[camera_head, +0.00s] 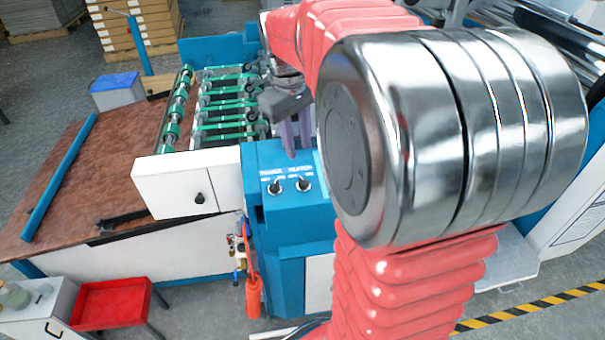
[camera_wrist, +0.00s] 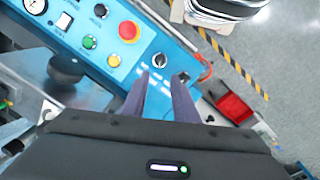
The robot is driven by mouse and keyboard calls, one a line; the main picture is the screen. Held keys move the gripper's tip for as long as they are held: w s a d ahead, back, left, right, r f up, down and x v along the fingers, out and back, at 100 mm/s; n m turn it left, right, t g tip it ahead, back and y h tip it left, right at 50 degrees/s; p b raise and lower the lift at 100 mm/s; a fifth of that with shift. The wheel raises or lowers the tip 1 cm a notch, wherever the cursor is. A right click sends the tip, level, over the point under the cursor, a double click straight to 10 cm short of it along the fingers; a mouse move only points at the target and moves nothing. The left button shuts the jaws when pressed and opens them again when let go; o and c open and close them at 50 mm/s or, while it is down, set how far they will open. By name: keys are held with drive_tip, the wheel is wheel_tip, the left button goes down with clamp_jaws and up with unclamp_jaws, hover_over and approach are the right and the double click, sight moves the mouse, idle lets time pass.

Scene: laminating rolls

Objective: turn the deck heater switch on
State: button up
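The deck heater switch (camera_head: 303,184) is the right one of two small toggles on the blue panel in the head view, under a label that seems to read HEATER. It seems to be the dark toggle (camera_wrist: 160,60) just beyond my fingertips in the wrist view. Its on or off position is too small to tell. The other toggle (camera_head: 275,188) sits to its left; in the wrist view it shows beside the right fingertip (camera_wrist: 183,77). My gripper (camera_head: 296,147) is above the panel, its purple fingers (camera_wrist: 160,76) apart with nothing between them. Contact with a toggle cannot be told.
In the wrist view the panel also bears a red emergency button (camera_wrist: 128,30), a yellow button (camera_wrist: 113,60) and a green button (camera_wrist: 88,42). A white box (camera_head: 185,185) and green rollers (camera_head: 225,105) stand left of the panel. A red tray (camera_head: 112,303) is at lower left.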

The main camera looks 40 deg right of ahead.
sight(303, 179)
drive_tip(key=f, duration=0.7)
drive_tip(key=d+f, duration=0.1)
drive_tip(key=f, duration=0.3)
drive_tip(key=shift+d+f, duration=0.1)
drive_tip(key=shift+c, duration=0.4)
clamp_jaws()
